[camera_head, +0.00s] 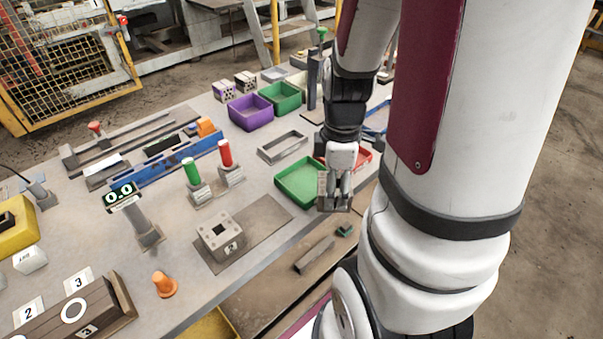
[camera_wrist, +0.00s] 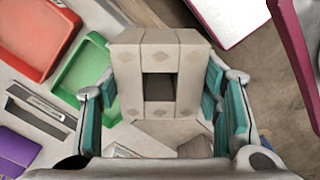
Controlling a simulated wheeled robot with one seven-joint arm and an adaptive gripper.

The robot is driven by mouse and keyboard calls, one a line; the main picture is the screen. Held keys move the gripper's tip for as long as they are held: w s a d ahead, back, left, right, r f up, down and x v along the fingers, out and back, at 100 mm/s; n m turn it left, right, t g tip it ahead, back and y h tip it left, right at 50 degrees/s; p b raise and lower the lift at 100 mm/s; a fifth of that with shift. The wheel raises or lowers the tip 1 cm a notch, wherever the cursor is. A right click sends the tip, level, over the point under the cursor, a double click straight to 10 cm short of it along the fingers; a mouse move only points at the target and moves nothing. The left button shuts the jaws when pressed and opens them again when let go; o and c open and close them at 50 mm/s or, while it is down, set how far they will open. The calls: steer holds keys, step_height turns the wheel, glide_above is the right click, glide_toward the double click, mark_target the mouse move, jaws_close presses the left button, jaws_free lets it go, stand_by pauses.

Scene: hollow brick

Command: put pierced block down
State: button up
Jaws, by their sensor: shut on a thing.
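The pierced block, pale grey with a square opening through its middle, shows in the wrist view (camera_wrist: 186,45). My gripper (camera_wrist: 160,105) is shut on it, with teal pads at its left and right sides. In the head view my gripper (camera_head: 337,198) hangs at the front edge of the workbench, just right of a green tray (camera_head: 297,192). The block is small and partly hidden by the fingers there. I cannot tell whether it touches anything below.
A grey holed cube (camera_head: 221,236) sits on a dark mat (camera_head: 262,219) to the left. Red (camera_head: 362,158) and purple (camera_head: 249,111) trays and a grey metal frame (camera_head: 282,147) stand nearby. Green and red posts and an orange cone (camera_head: 164,285) stand farther left.

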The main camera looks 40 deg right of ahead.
steer(key=w, duration=0.3)
steer(key=w+d, duration=0.1)
steer(key=w, duration=0.3)
steer(key=w+f, duration=0.1)
steer(key=w, duration=0.2)
steer(key=shift+w+d, duration=0.3)
steer(key=shift+f, duration=1.75)
steer(key=shift+f, duration=0.15)
steer(key=o, duration=1.4)
